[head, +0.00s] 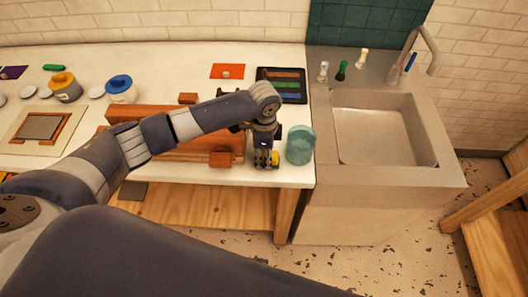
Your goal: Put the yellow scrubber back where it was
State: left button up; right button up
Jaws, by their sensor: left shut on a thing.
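My left gripper (266,158) points down over the front right part of the white counter. It is shut on a small yellow thing, which I take to be the yellow scrubber (275,158); the gripper hides most of it. A teal cup-like cylinder (300,144) stands just right of the gripper, close beside it. Near the sink's back edge stand small upright items: a pale one (323,73), a green one (342,70) and another pale one (362,60). My right gripper is not in view.
The grey sink (385,130) is to the right, with a faucet (425,45) and a blue item (410,63) behind. A black tray with coloured strips (283,72) lies behind my gripper. A long reddish-brown wooden piece (190,152) lies under my left arm.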

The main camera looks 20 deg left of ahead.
pick_arm(q)
jog(key=shift+f, duration=0.25)
jog(key=shift+f, duration=0.15)
jog(key=o, duration=1)
jog(key=shift+o, duration=0.2)
